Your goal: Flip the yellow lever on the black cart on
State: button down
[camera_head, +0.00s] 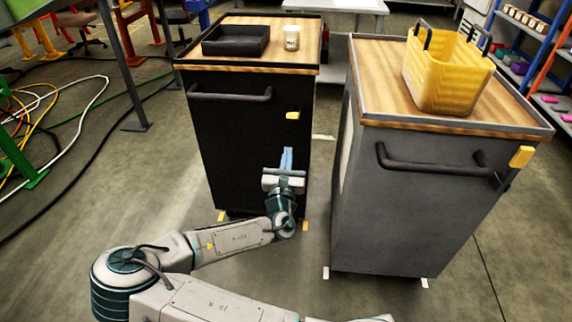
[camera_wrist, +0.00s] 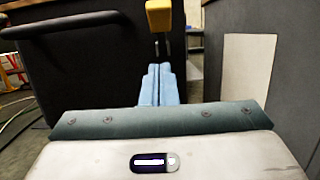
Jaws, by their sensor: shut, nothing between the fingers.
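The black cart (camera_head: 240,125) stands left of centre in the head view, with a wooden top. Its yellow lever (camera_head: 293,115) sits on the front face near the right edge, right of the handle. The lever also shows at the top of the wrist view (camera_wrist: 159,15), on a dark stem. My gripper (camera_head: 287,158) is in front of the cart, below the lever. Its blue fingers are together and empty, and in the wrist view (camera_wrist: 159,82) they point towards the area under the lever. The fingertips look apart from the lever.
A grey cart (camera_head: 420,200) stands close on the right, with a yellow basket (camera_head: 447,75) on top and its own yellow lever (camera_head: 521,157). A black tray (camera_head: 236,40) and a small cup (camera_head: 291,38) stand on the black cart. The floor at left is open, with cables farther out.

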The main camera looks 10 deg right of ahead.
aim_at(294, 115)
jog(key=w+d+r, duration=0.2)
jog(key=w+r, duration=0.2)
jog(key=w, duration=0.2)
jog(key=shift+r, duration=0.3)
jog(key=shift+w+r, duration=0.1)
